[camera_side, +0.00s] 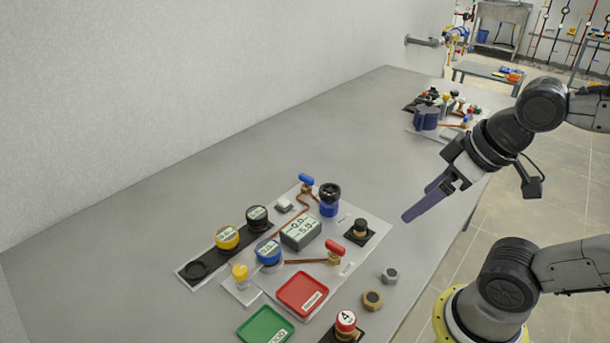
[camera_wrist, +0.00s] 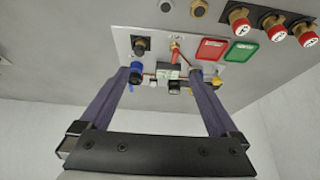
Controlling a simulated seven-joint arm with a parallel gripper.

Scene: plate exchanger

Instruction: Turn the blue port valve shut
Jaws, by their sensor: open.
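The blue port valve (camera_side: 306,180) has a short blue handle on a brass body, at the back edge of the light panel (camera_side: 365,259). A bent copper pipe runs from it towards the grey display box (camera_side: 300,231). I cannot tell from the handle's angle how far it is turned. My gripper (camera_side: 406,217) is open and empty, above the table to the right of the panel and apart from the valve. In the wrist view, my two fingers (camera_wrist: 160,74) are spread wide with the panel beyond them. The valve is too small to make out clearly there.
A blue-and-black cylinder (camera_side: 329,202) stands close beside the blue valve. A red-handled valve (camera_side: 335,248), red tray (camera_side: 302,293) and green tray (camera_side: 265,328) are nearer. Another group of parts (camera_side: 428,117) stands at the far end. The table between is clear.

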